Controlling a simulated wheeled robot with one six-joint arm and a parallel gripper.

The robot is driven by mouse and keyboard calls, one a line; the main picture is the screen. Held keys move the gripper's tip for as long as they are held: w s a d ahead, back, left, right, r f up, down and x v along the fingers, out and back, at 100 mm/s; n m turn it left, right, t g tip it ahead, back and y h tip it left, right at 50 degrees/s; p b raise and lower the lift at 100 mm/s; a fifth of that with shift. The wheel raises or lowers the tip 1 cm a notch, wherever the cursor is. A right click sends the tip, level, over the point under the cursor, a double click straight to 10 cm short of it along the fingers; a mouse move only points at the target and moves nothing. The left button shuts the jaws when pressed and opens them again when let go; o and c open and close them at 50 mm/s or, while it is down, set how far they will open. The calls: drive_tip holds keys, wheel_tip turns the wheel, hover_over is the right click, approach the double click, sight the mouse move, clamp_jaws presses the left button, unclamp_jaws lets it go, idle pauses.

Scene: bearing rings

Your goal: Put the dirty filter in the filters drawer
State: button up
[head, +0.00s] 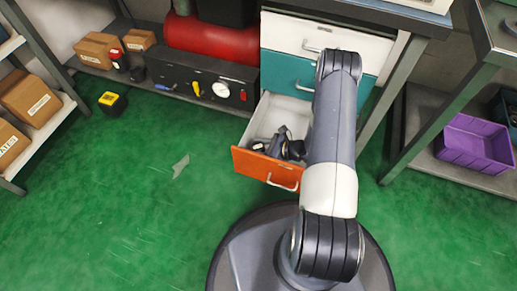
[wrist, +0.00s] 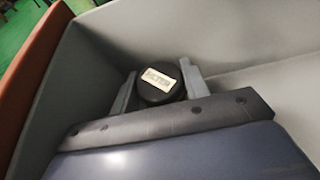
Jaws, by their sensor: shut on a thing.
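The dirty filter (wrist: 158,88) is a black round part with a pale label on top, seen in the wrist view. My gripper (wrist: 158,90) is shut on it, one grey finger on each side. Both are inside the open bottom drawer (head: 249,163), which has an orange front and pale grey inner walls. The drawer's grey wall (wrist: 105,45) rises close behind the filter. In the head view my gripper (head: 268,145) is low in the drawer. I cannot tell whether the filter touches the drawer floor, as my gripper hides its lower part.
A teal drawer (head: 288,66) and a white drawer (head: 285,33) above are shut. A black panel with a gauge (head: 221,89) stands left of the drawers. A black-and-yellow block (head: 112,102) lies on the green floor. A purple bin (head: 474,143) is on the right shelf.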

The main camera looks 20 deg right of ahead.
drive_tip(key=shift+f+b, duration=0.4)
drive_tip(key=shift+f, duration=0.05)
drive_tip(key=shift+f, duration=0.2)
drive_tip(key=o, duration=1)
drive_tip(key=shift+s+f+b, duration=0.1)
drive_tip(key=shift+f+b, duration=0.05)
drive_tip(key=shift+b, duration=0.15)
drive_tip(key=shift+d+r+p, duration=0.1)
drive_tip(key=shift+r+p, duration=0.8)
drive_tip(key=shift+p, duration=0.1)
drive_tip(key=p+v, duration=0.2)
drive_tip(key=v, duration=0.9)
drive_tip(key=shift+s+d+p, duration=0.15)
drive_tip(key=shift+d+p, duration=0.15)
drive_tip(key=shift+p, duration=0.05)
drive_tip(key=shift+r, duration=0.15)
